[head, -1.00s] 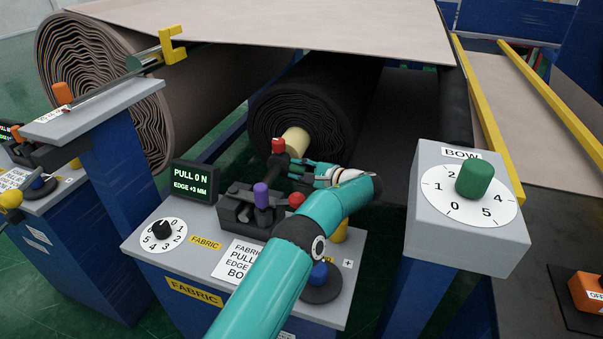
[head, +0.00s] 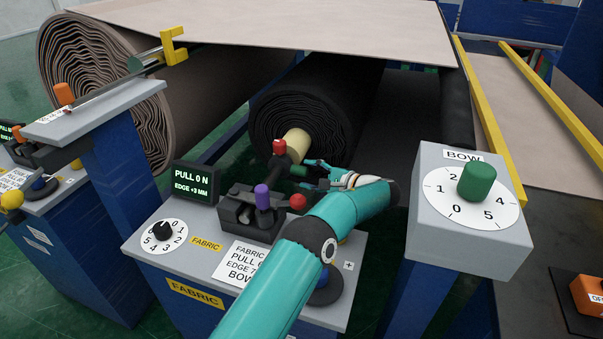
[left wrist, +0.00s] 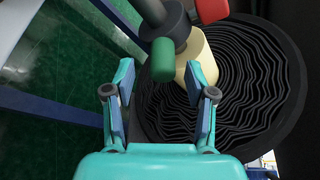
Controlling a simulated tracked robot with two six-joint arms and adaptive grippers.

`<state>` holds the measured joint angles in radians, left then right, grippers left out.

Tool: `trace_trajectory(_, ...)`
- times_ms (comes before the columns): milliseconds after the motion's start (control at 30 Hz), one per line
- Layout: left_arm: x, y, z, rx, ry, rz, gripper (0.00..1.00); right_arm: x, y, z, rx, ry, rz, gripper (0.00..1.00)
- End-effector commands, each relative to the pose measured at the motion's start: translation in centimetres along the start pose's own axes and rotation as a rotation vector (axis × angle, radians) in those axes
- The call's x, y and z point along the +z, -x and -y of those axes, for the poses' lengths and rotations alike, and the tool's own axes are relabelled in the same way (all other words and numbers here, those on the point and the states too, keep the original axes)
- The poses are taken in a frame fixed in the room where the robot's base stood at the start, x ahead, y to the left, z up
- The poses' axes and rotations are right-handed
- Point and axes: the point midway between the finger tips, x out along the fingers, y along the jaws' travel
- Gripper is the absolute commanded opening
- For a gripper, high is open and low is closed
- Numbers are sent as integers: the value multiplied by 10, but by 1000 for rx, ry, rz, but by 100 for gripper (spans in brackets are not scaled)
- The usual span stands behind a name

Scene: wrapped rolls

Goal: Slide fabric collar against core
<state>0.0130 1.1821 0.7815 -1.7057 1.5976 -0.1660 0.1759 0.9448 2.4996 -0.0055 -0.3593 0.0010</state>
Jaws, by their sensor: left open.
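The fabric collar (head: 279,162) is a dark piece on a shaft, with a red knob on top and a green handle (head: 299,171) at its side. It is in front of the cream core (head: 297,141) of the black fabric roll (head: 310,110). Whether collar and core touch is unclear. My left gripper (head: 314,172) is open just right of the green handle. In the left wrist view, the green handle (left wrist: 163,60) lies ahead of and between the spread fingers (left wrist: 158,84), with the collar (left wrist: 165,28) and core (left wrist: 202,52) behind it. The fingers appear empty.
The fabric console (head: 210,270) carries a dial, purple and red knobs, and a display (head: 193,184) reading "PULL 0 N, EDGE +3 MM". A grey bow box (head: 440,225) stands right of my arm. A brown roll (head: 95,90) is at left.

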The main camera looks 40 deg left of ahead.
Motion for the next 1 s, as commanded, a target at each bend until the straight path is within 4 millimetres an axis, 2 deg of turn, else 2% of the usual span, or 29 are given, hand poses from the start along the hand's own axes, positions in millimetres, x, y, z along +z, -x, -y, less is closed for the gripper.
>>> trace_trajectory(100,0,18,0,-1,0,-1,56,0,0,0,0,0,0,40)
trace_trajectory(200,1,27,-1,0,0,0,56,0,0,0,0,0,0,40)
trace_trajectory(500,1,31,-2,1,-1,2,56,0,0,0,0,0,0,40)
trace_trajectory(533,1,31,-2,0,-1,1,54,0,0,0,0,0,0,40)
trace_trajectory(667,2,31,7,0,27,-18,32,0,1,0,0,0,0,40)
trace_trajectory(767,6,32,34,1,119,-82,16,0,5,2,0,0,0,40)
trace_trajectory(867,14,36,80,3,288,-203,0,0,8,3,0,0,0,40)
trace_trajectory(1000,33,64,153,41,601,-440,0,0,4,2,0,0,0,40)
